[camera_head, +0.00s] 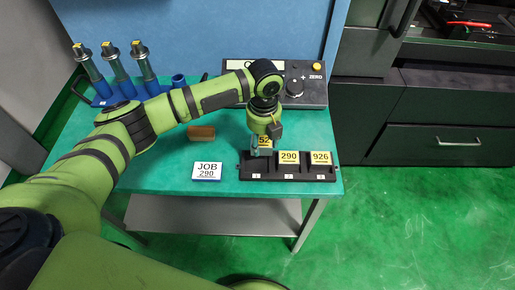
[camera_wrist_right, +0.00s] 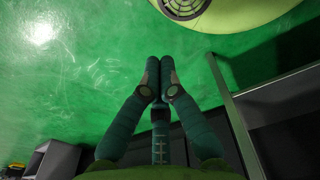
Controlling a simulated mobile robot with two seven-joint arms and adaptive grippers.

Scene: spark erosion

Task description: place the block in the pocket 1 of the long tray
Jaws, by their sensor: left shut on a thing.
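The long black tray (camera_head: 305,176) lies on the green table, with small number labels along its front edge. My left gripper (camera_head: 262,148) points down over its leftmost pocket, the one labelled 1. It is shut on a block (camera_head: 265,142) with a yellow label starting "52"; the fingers hide part of it. I cannot tell whether the block touches the pocket floor. Block 290 (camera_head: 289,158) and block 926 (camera_head: 320,158) sit in the middle and right pockets. My right gripper (camera_wrist_right: 158,75) shows in the right wrist view, fingertips together and empty, over green floor.
A white JOB 290 card (camera_head: 207,172) lies left of the tray. A brown block (camera_head: 201,133) lies behind the card. A blue rack (camera_head: 112,98) with several tool holders stands at the back left. A control box (camera_head: 305,88) stands behind the tray.

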